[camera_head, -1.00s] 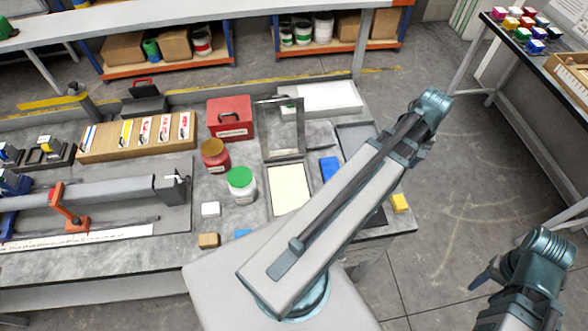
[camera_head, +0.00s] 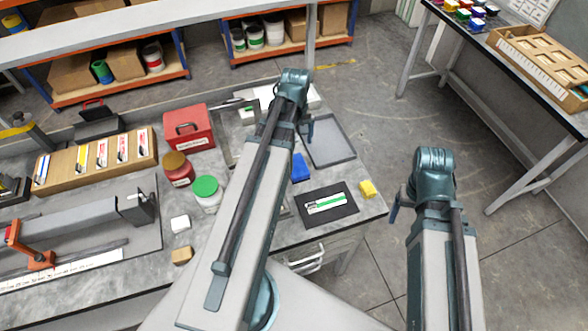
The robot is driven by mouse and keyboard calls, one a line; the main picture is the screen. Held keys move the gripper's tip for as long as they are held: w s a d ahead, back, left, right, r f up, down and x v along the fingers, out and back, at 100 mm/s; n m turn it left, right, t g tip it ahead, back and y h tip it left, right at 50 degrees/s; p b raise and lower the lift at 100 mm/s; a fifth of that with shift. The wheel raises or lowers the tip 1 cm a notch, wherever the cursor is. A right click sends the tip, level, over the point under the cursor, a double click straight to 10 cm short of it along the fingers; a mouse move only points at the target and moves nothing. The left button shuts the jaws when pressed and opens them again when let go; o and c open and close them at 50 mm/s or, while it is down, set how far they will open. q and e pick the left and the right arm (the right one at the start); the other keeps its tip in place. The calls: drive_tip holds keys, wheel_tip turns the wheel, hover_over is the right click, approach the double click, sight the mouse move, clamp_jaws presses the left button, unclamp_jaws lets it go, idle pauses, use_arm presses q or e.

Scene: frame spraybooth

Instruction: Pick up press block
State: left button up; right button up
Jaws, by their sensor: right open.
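I cannot tell for sure which item is the press block. Small blocks lie on the workbench (camera_head: 100,285): a tan block (camera_head: 182,256) and a white one (camera_head: 180,223) at the front, a blue one (camera_head: 300,167) farther back, and a yellow one (camera_head: 367,189) at the right corner. My right gripper (camera_head: 397,206) shows only as a small dark blue part beside my right arm, right of the bench; it is open and touches no block. My left arm crosses the middle of the bench; its gripper (camera_head: 308,130) is mostly hidden behind the arm, near the grey tray.
A green-lidded jar (camera_head: 207,195), a brown-lidded jar (camera_head: 177,168) and a red box (camera_head: 188,127) stand left of my left arm. A dark card (camera_head: 328,203) and a grey tray (camera_head: 328,141) lie right of it. Open floor separates the bench from the right table (camera_head: 520,85).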

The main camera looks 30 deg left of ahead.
sight(297, 165)
use_arm(q)
wheel_tip(297, 165, down, 8)
drive_tip(key=b, duration=0.7)
drive_tip(key=shift+r, duration=0.15)
drive_tip(key=f+b, duration=0.5)
drive_tip(key=shift+w+d+f, duration=0.1)
drive_tip(key=shift+w+d, duration=0.05)
drive_tip(key=shift+d, duration=0.15)
drive_tip(key=c, duration=1.4)
drive_tip(key=shift+o, duration=0.2)
drive_tip(key=shift+r, duration=0.3)
